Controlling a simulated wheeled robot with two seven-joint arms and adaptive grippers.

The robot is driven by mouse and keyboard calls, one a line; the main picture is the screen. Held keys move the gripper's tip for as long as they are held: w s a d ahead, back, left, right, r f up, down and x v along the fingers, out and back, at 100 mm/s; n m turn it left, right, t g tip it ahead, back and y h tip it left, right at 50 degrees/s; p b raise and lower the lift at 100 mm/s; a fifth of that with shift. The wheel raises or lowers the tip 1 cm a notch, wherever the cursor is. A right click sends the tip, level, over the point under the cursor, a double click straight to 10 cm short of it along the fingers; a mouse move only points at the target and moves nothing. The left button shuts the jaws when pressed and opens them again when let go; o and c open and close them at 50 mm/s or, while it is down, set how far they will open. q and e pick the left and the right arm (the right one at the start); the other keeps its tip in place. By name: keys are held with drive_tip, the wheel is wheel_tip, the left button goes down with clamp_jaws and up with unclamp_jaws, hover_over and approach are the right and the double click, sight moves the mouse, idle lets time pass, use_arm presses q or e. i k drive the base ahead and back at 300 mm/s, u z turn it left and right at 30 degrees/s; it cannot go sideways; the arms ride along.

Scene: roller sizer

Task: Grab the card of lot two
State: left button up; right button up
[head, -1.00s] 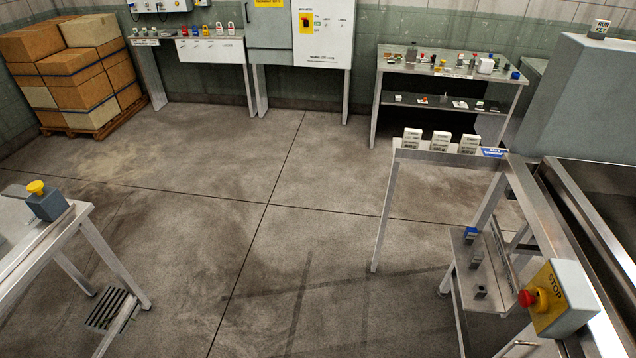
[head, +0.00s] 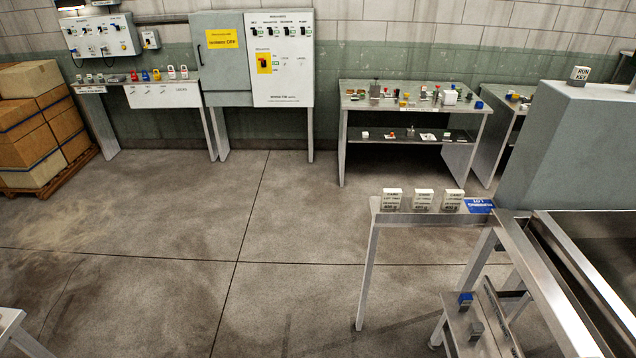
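Three white cards stand upright in a row on a narrow metal stand (head: 400,218) right of the middle: a left card (head: 392,199), a middle card (head: 423,199) and a right card (head: 453,200). Each has dark print headed "CARD" with a lot line under it. The print is too small for me to tell surely which is lot two. A blue label (head: 480,206) lies beside the right card. Neither of my grippers is in view.
A grey machine housing (head: 570,145) with a "RUN KEY" block (head: 579,75) stands at the right. A bench with small parts (head: 415,105), an electrical cabinet (head: 281,60) and stacked boxes (head: 35,125) line the back. The floor (head: 200,220) left of the stand is open.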

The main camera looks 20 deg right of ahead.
sight(391, 197)
drive_tip(key=u, duration=0.3)
drive_tip(key=i, duration=1.15)
drive_tip(key=z, duration=0.55)
drive_tip(key=i, duration=1)
drive_tip(key=z, duration=0.9)
